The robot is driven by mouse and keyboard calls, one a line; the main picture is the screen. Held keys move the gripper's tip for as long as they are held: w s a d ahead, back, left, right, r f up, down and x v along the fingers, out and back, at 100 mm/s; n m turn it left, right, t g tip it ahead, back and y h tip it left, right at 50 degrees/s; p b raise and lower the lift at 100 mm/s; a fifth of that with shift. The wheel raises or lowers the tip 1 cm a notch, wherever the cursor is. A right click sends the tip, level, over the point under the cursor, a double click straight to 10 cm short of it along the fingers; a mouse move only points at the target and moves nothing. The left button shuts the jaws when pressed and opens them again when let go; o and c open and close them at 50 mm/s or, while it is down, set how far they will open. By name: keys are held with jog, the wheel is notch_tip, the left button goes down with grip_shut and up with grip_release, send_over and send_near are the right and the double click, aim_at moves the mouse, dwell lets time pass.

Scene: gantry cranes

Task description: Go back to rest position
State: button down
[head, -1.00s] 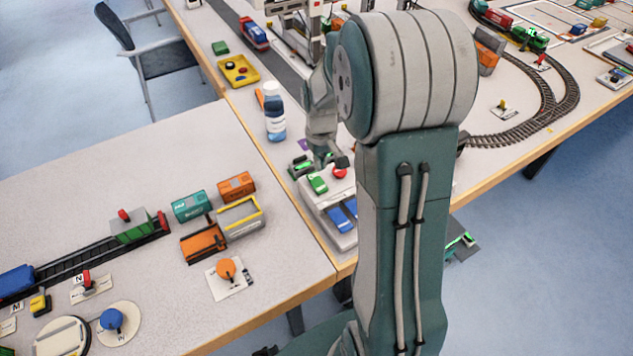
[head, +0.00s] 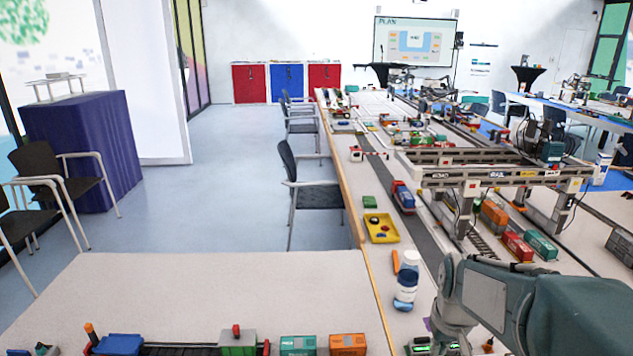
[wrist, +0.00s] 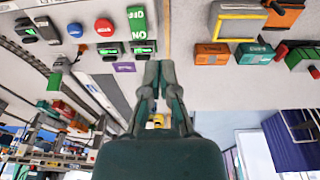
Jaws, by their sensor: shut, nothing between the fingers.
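My gripper (wrist: 160,70) shows in the wrist view with its two fingers together and nothing between them. Its fingertips appear beside a green ON switch (wrist: 142,30) on a white control panel; I cannot tell the gap between them. A red button (wrist: 104,27) and a blue button (wrist: 75,30) are on the same panel. In the head view my arm reaches in from the lower right, and its folded joint hides part of the table. The fingers cannot be made out there.
A white bottle (head: 406,280) stands left of my arm, near a yellow tray (head: 381,228). A grey gantry crane (head: 500,177) spans the track behind. Orange (wrist: 212,54) and teal (wrist: 254,54) containers sit on the near table. Floor is open at left, beyond chairs (head: 310,190).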

jog(key=s+a+r+t, duration=0.2)
jog(key=s+a+r, duration=0.1)
jog(key=s, duration=0.4)
jog(key=s+a+r+t, duration=0.1)
jog(key=s+a+r, duration=0.3)
jog(key=s, duration=0.3)
jog(key=shift+s+a+r+t, duration=0.25)
jog(key=shift+s+r+t, duration=0.15)
jog(key=shift+r, duration=0.25)
